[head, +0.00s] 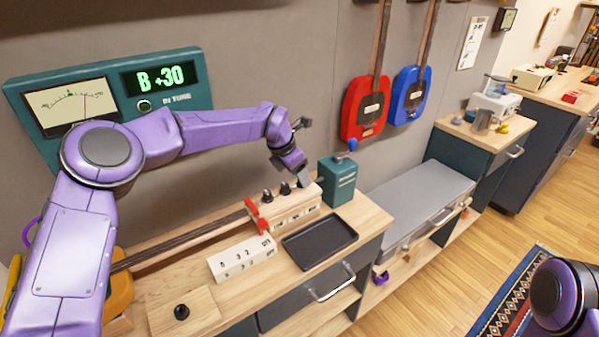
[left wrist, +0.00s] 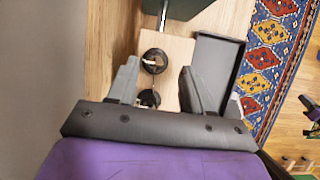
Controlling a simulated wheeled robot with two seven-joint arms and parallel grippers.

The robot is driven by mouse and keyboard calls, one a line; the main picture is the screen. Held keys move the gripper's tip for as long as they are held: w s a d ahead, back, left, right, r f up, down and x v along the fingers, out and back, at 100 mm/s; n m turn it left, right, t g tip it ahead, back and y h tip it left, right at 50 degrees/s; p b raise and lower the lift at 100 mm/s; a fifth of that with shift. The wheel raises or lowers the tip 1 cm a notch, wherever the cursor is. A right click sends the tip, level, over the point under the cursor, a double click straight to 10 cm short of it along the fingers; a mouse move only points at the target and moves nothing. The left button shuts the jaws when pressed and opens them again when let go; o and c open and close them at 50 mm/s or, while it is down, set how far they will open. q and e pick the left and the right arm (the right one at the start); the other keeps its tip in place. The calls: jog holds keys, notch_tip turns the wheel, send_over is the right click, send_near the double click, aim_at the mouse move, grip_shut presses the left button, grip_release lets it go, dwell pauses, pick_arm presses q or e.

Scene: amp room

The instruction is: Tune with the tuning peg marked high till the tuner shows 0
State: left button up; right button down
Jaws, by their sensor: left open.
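The teal tuner (head: 195,62) on the wall reads "B +30" in green, and its dial needle stands right of centre. The headstock block (head: 290,207) lies on the bench with dark tuning pegs (head: 285,188) on top. Its front labels are too small to read surely. My left gripper (head: 300,172) is open above the right end of the headstock. In the left wrist view, one round peg (left wrist: 154,61) with a pale mark shows between the open fingertips (left wrist: 160,68), and a second peg (left wrist: 148,98) is nearer the palm. I cannot tell whether the fingers touch it. My right gripper is out of view.
A teal box (head: 338,182) with a blue knob stands right of the headstock. A black tray (head: 320,242) and a white numbered block (head: 242,259) lie in front. A red clamp (head: 257,216) sits on the neck. Red (head: 365,110) and blue (head: 410,97) instruments hang behind.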

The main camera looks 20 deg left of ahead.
pick_arm(q)
jog(key=shift+w+d+f, duration=0.15)
jog(key=shift+w+f, duration=0.8)
jog(key=shift+f, duration=0.05)
jog(key=shift+s+r, duration=0.35)
jog(key=shift+s, duration=0.1)
jog(key=shift+c, duration=0.3)
jog(key=shift+s+r, duration=0.1)
jog(key=c, duration=0.5)
grip_shut()
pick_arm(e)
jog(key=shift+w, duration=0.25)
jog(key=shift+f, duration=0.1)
